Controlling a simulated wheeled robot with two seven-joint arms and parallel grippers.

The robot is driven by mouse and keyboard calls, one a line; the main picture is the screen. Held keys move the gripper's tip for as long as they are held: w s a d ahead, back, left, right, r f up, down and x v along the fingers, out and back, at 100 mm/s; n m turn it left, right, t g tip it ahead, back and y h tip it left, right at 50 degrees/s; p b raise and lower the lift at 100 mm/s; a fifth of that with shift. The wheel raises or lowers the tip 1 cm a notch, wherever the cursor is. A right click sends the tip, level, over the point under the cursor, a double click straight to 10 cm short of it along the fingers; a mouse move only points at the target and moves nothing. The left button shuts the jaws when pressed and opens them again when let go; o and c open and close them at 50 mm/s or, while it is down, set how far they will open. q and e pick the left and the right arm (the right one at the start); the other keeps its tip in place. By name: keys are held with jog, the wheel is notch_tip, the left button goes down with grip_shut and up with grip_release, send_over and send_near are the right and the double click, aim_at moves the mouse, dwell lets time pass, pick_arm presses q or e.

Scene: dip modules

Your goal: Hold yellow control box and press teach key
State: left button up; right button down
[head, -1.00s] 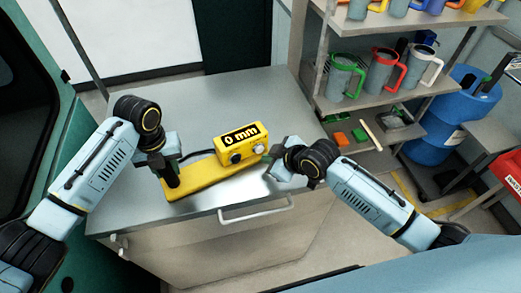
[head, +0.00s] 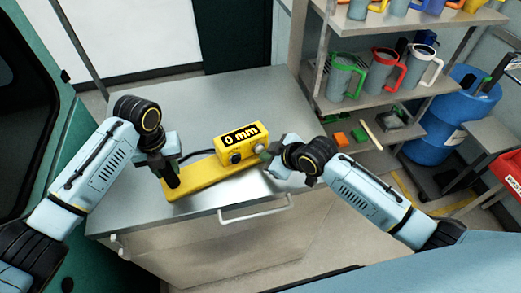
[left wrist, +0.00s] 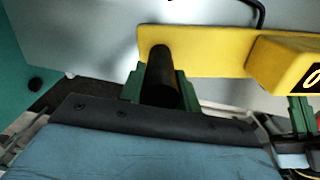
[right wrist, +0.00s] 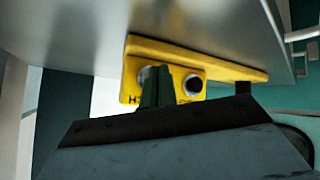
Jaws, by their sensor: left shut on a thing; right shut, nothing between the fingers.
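The yellow control box (head: 225,146) lies on the metal cabinet top, with a "0 mm" display and two round keys on its front. Its long yellow base (head: 205,178) carries an upright black handle (left wrist: 161,78) at the left end. My left gripper (head: 170,165) is shut on this handle; it also shows in the left wrist view (left wrist: 160,88). My right gripper (head: 266,155) is shut and empty, close to the box's right front. In the right wrist view its fingers (right wrist: 163,85) stand before the face, between the left key (right wrist: 143,75) and the right key (right wrist: 193,84). Contact cannot be told; labels are mostly hidden.
The metal cabinet top (head: 245,92) is clear behind the box. A front handle (head: 255,215) sticks out below its edge. A shelf with several mugs (head: 384,68) and a blue barrel (head: 440,125) stand to the right. A black cable runs behind the box.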

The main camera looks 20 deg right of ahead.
jog(key=shift+w+a, duration=0.15)
jog(key=shift+w, duration=0.45)
dwell(0.9)
dwell(0.5)
jog(key=shift+s+d, duration=0.15)
jog(key=shift+s, duration=0.4)
jog(key=shift+s+d, duration=0.15)
jog(key=shift+s, duration=0.35)
jog(key=shift+s+d, duration=0.2)
jog(key=shift+s, duration=0.6)
jog(key=shift+s+d, duration=0.2)
jog(key=shift+s, duration=0.6)
jog(key=shift+s+d, duration=0.2)
jog(key=shift+s, duration=0.6)
dwell(0.4)
jog(key=s, duration=0.1)
jog(key=s+d, duration=0.1)
jog(key=s, duration=0.1)
jog(key=shift+d, duration=0.1)
